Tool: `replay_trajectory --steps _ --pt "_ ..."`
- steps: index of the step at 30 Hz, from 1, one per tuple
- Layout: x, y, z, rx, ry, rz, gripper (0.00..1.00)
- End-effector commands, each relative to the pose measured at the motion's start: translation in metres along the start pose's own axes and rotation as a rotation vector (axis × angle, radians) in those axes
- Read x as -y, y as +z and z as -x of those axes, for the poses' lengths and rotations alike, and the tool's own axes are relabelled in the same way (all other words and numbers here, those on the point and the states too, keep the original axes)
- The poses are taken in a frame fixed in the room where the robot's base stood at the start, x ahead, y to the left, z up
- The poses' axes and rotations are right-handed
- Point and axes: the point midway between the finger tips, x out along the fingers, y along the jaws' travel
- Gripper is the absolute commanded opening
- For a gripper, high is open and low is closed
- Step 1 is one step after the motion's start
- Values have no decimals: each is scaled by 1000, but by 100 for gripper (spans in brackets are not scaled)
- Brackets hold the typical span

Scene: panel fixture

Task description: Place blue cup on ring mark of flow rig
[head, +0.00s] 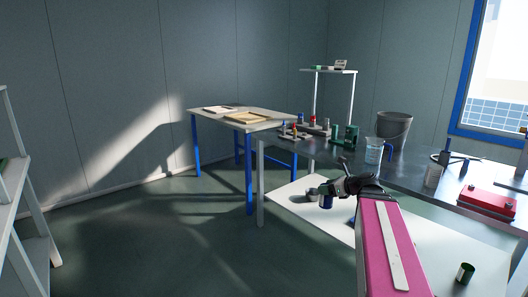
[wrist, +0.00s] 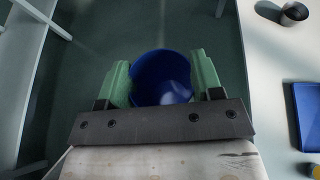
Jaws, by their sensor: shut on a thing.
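The blue cup (wrist: 162,80) sits between the two green fingers of my gripper (wrist: 158,64) in the wrist view, and the gripper is shut on it. I look down into its open mouth. In the head view the blue cup (head: 327,202) hangs under my dark gripper (head: 333,188), in front of the white lower shelf. A grey fixture with red and blue tops (head: 310,126), possibly the flow rig, stands on the dark tabletop at the back. No ring mark can be made out.
The dark tabletop (head: 400,165) carries a green device (head: 345,135), a clear beaker (head: 373,151), a grey bucket (head: 394,127) and a red box (head: 487,202). A grey can (wrist: 293,14) and blue tray (wrist: 308,115) rest on the white surface beside my gripper.

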Motion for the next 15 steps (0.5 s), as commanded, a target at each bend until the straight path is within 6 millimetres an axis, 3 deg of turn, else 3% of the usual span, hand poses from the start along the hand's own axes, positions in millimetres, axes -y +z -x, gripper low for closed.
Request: replay_trajectory --steps 1,6,15 --pt "-21 -7 -9 0 29 10 38" --pt "-58 -20 -28 7 90 37 38" --pt "-74 -25 -36 12 118 52 38"
